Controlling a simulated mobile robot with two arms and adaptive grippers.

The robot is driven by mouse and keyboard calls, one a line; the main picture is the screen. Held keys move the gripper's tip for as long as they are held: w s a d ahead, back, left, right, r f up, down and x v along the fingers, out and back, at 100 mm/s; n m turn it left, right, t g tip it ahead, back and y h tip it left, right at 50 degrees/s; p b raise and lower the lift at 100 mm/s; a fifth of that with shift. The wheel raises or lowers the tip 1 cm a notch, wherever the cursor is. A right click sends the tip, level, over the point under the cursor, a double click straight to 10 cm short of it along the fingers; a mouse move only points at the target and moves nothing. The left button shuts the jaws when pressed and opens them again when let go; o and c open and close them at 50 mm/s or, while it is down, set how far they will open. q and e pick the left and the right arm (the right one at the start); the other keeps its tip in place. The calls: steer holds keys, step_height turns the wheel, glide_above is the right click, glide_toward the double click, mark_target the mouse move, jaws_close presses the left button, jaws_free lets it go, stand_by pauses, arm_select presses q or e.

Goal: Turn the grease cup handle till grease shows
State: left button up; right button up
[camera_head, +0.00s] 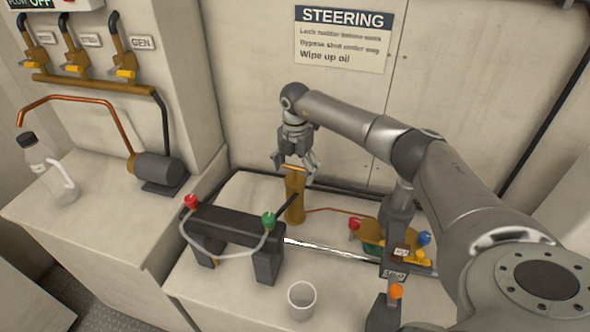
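The grease cup is an upright brass cylinder (295,205) on the pale bench, with a small orange-brown crossbar handle (293,168) on top. A thin copper line runs from its base to the right. My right gripper (295,165) points down right over the cup. Its fingers are spread to either side of the handle, with a gap seeming to show between them and the bar. I cannot tell whether either finger touches it. No grease can be made out. My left gripper is not in view.
A dark cylinder with red and green caps and a hose (230,226) stands left of the cup. A white cup (302,299) stands in front. A valve assembly (385,238) is at right. A bottle (48,170) and pump (158,170) stand on the left ledge.

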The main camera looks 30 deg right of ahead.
step_height(320, 180, up, 12)
stand_by(0.7)
stand_by(0.4)
